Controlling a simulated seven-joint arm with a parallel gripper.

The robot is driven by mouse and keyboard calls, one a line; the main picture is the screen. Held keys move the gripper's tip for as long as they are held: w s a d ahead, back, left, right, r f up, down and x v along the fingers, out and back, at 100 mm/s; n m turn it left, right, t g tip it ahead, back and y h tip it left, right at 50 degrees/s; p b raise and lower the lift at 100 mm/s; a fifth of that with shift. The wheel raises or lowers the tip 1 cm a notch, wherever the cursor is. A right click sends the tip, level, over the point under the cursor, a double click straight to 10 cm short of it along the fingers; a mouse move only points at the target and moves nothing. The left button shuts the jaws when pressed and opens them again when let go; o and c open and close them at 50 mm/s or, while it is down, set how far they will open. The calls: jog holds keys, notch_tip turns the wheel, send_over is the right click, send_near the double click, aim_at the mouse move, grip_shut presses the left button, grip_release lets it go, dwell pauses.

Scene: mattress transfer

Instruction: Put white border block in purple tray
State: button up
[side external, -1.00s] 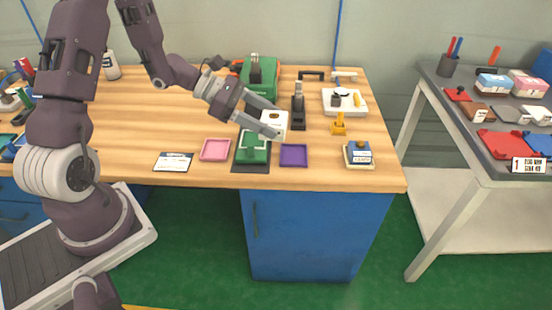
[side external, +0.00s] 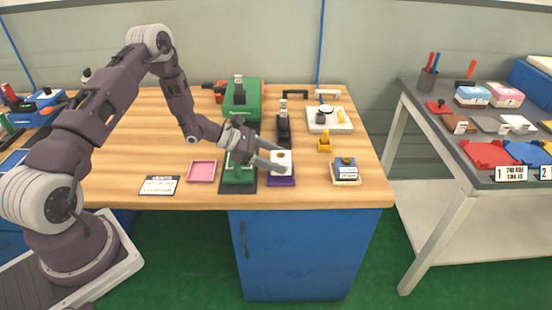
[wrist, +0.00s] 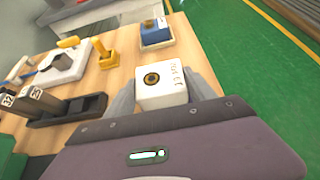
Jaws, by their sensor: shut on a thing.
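The white block (side external: 281,163), with a dark round spot on top, is between the fingers of my gripper (side external: 275,162), which is shut on it. In the wrist view the white block (wrist: 163,87) shows lettering on one side and a dark ring on top, with a finger on each side. The purple tray (side external: 281,182) lies on the wooden table directly below the block in the side view. The block and gripper hide most of the tray. Whether the block touches the tray cannot be told. The tray is hidden in the wrist view.
A pink tray (side external: 202,171) is further left. A blue-topped block (side external: 346,172) sits to the right, a yellow piece (side external: 324,142) behind it.

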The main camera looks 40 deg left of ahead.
jog(key=shift+f, duration=0.1)
jog(key=shift+f, duration=0.35)
jog(key=shift+f, duration=0.1)
jog(key=o, duration=1.6)
